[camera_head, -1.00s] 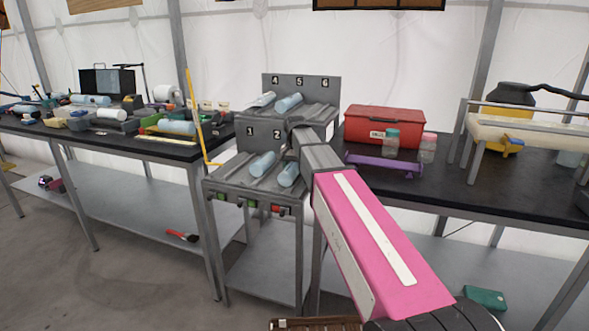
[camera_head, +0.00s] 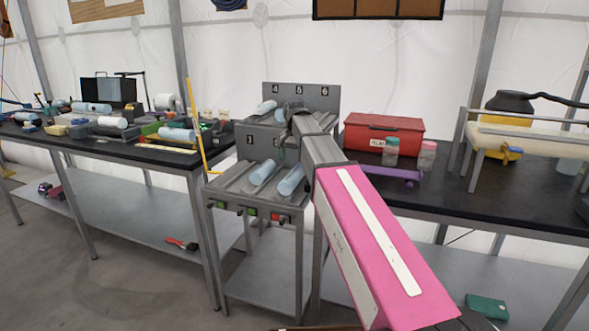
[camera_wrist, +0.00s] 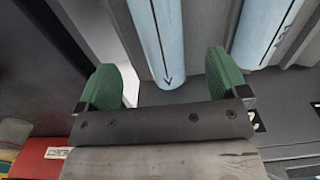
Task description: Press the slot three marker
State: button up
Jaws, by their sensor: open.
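The grey rack (camera_head: 235,180) has a lower tier labelled 1 and, partly covered, more numbers; its upper tier is labelled 4, 5, 6. The number 3 is hidden behind my arm. The lower front edge bears two green markers (camera_head: 250,211) and, rightmost, a red marker (camera_head: 278,217). Two light-blue cylinders (camera_head: 262,172) lie in the lower tier. My gripper, mostly hidden in the head view, is above the rack near the upper tier. In the wrist view its green fingers (camera_wrist: 163,65) are apart and empty; two blue cylinders (camera_wrist: 262,30) lie beyond them.
A red box (camera_head: 383,135), jars (camera_head: 391,152) and a purple tool (camera_head: 395,175) sit on the right table. The left table (camera_head: 165,153) is crowded. A yellow stick (camera_head: 197,125) stands left of the rack. The red box also shows in the wrist view (camera_wrist: 35,160).

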aim_at(283, 220)
jog(key=k, duration=1)
